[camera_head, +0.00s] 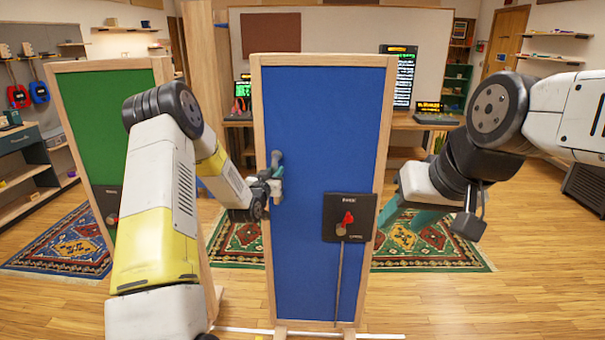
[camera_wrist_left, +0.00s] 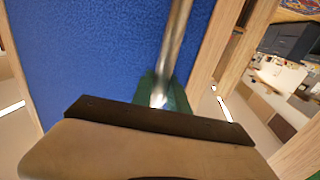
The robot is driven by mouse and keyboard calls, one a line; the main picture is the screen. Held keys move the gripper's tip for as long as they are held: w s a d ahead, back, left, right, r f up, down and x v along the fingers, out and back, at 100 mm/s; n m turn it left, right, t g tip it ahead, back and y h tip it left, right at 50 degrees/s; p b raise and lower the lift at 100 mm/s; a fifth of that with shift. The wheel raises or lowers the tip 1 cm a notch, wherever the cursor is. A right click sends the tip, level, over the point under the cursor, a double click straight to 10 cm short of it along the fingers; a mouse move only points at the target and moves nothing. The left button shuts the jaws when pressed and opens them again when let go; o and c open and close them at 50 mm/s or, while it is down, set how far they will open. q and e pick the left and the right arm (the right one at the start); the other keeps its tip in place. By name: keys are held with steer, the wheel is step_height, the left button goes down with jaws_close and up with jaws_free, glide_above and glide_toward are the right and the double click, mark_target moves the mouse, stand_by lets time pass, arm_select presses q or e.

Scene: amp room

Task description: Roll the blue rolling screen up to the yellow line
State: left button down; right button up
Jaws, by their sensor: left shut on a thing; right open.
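The blue rolling screen (camera_head: 310,120) stands upright in front of me, a tall blue panel in a light wooden frame. My left gripper (camera_head: 272,183) is at its left edge, shut on a grey metal handle (camera_head: 277,157). In the left wrist view the handle (camera_wrist_left: 178,45) is a shiny bar in front of the blue panel (camera_wrist_left: 90,55), with a green finger (camera_wrist_left: 172,95) against it. My right gripper (camera_head: 402,212) is open and empty, just right of the screen's right edge.
A black box with a red knob (camera_head: 349,217) is mounted on the screen's lower right. A green screen (camera_head: 105,125) stands to the left. Patterned rugs (camera_head: 440,250) lie behind the screen. A desk with monitors (camera_head: 405,122) stands at the back. Wooden floor is bare at right.

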arm_select(q)
steer(key=a, duration=0.7)
steer(key=shift+a, duration=0.2)
steer(key=c, duration=1.3)
jaws_free()
steer(key=shift+a, duration=0.1)
steer(key=s+a, duration=0.1)
steer(key=s, duration=0.6)
steer(key=shift+s+a, duration=0.15)
steer(key=shift+s, duration=0.2)
